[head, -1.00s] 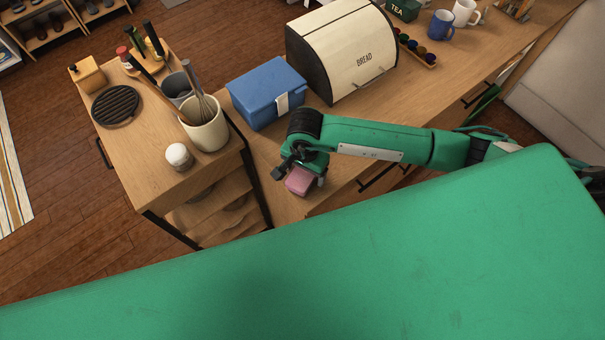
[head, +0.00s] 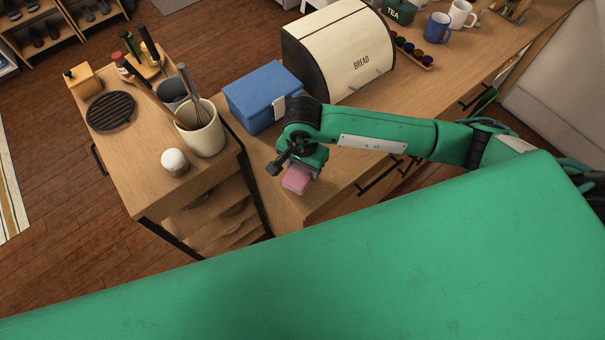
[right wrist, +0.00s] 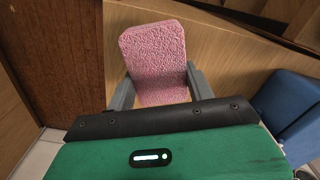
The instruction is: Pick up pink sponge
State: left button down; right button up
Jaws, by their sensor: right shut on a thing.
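The pink sponge (head: 296,179) is at the end of my right arm in the head view, over the left end of the wooden counter. In the right wrist view the sponge (right wrist: 155,62) stands out between the two grey fingers, one on each side. My right gripper (head: 298,172) is shut on it; the gripper (right wrist: 157,90) also shows in the right wrist view. Whether the sponge is clear of the counter is hard to tell. My left gripper is in neither view.
A blue box (head: 250,98) stands on the counter behind my right gripper, beside a cream bread box (head: 335,55). A wooden cart (head: 140,185) at left carries a utensil crock (head: 207,138) and a white-topped jar (head: 174,162). Counter in front of the bread box is clear.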

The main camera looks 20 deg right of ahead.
notch_tip(320, 180, up, 16)
jog(key=b, duration=0.4)
